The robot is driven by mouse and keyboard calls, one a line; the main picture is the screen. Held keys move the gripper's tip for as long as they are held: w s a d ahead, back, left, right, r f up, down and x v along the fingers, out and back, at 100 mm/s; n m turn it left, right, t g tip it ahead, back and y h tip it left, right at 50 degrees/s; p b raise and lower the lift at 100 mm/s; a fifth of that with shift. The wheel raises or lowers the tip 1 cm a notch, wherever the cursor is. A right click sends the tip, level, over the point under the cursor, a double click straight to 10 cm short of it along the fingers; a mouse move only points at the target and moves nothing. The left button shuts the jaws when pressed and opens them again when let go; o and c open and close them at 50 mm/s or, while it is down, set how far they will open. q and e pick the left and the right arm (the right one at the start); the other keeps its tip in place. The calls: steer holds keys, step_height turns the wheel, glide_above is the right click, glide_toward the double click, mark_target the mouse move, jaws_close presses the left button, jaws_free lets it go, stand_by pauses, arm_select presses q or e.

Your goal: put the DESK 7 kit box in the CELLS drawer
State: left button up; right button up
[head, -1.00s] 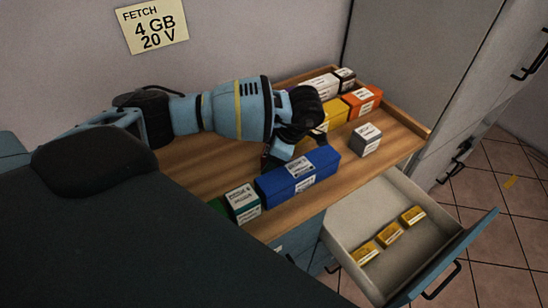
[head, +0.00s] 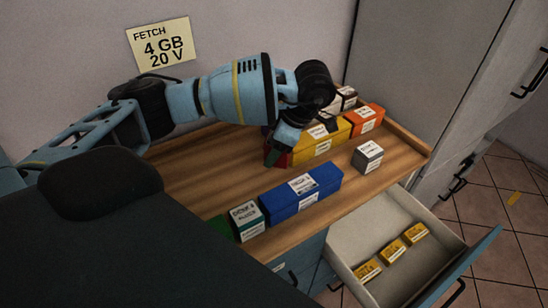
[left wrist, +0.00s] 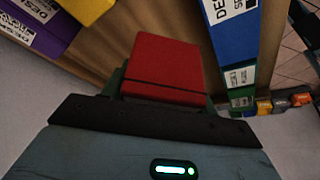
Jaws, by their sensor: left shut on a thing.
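My left gripper (head: 272,152) is shut on a red box (left wrist: 165,68), which fills the space between its fingers in the left wrist view. In the head view the red box (head: 284,160) is mostly hidden by the gripper, beside the yellow box. Its label does not show. No label reading DESK 7 can be made out. An open drawer (head: 428,260) with a pale inside sits below the desk's right front edge. My right gripper is not in view.
A long blue box (head: 300,195) and a white-and-green box (head: 246,222) stand near the wooden top's front edge. A grey box (head: 368,157) stands to the right. Yellow (head: 322,145) and orange (head: 364,120) boxes stand at the back. A purple box (left wrist: 38,28) shows in the left wrist view.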

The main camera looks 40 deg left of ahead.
mark_target(285, 159)
arm_select(q)
steer(key=m, duration=0.1)
steer(key=d+m+t, duration=0.1)
steer(key=m, duration=0.1)
steer(key=shift+s+r+y, duration=0.15)
steer(key=shift+r+y, duration=0.15)
steer(key=d+m+t, duration=0.1)
steer(key=m, duration=0.2)
steer(key=s+d+r+m+t, duration=0.1)
steer(key=m, duration=0.2)
steer(key=s+d+m+t+h, duration=0.1)
steer(key=m, duration=0.2)
steer(key=shift+d+r+t, duration=0.25)
steer(key=shift+d+t, duration=0.05)
steer(key=s+d+r+m+t+h, duration=0.1)
steer(key=s+d+r+m+h, duration=0.1)
steer(key=m, duration=0.8)
steer(key=shift+s+d+m+t+h, duration=0.3)
steer(key=shift+s+d+h, duration=0.5)
steer(key=shift+s+d, duration=0.3)
steer(key=shift+d+r, duration=0.1)
steer(key=shift+d, duration=0.1)
